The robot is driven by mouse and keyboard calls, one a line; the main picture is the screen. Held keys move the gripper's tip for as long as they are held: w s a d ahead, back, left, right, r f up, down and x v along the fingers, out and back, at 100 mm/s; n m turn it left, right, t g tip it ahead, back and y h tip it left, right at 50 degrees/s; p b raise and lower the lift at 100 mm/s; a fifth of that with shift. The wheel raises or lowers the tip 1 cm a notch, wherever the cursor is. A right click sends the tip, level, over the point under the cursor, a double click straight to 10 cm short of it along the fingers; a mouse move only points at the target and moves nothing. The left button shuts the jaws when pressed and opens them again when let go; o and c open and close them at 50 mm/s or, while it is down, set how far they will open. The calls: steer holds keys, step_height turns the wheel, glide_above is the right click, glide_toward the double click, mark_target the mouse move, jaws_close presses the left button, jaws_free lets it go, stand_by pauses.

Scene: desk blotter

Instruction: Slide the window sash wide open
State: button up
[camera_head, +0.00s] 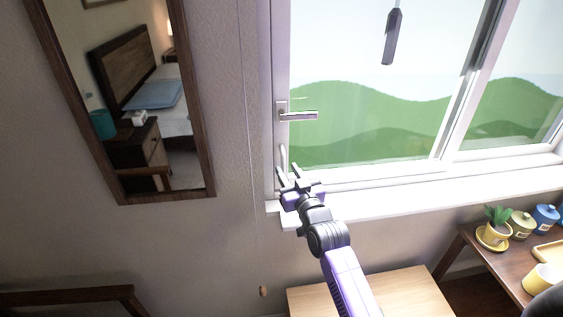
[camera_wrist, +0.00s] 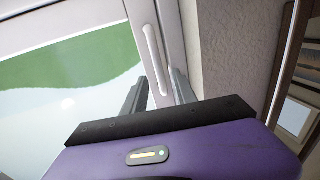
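The window sash (camera_head: 280,70) is a pale-framed pane on the left of the window, and its left stile stands at the left jamb. A white upright pull handle (camera_head: 283,157) sits low on that stile. It also shows in the wrist view (camera_wrist: 155,60), top centre. A silver lever handle (camera_head: 297,116) is higher on the stile. My gripper (camera_head: 289,173) is open and empty, just below the pull handle in the head view. In the wrist view its two fingers (camera_wrist: 159,80) point at the handle's lower end, one on either side. Contact cannot be told.
A dark hanging weight (camera_head: 393,37) is in front of the glass. A thin cord (camera_head: 249,130) hangs left of the window. A framed mirror (camera_head: 205,150) is on the wall. A wooden table (camera_head: 400,292) stands below the sill; a shelf (camera_head: 485,258) with pots is at right.

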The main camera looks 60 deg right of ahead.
mark_target(284, 165)
steer(key=shift+p+x, duration=0.35)
steer(key=shift+x, duration=1.85)
jaws_close()
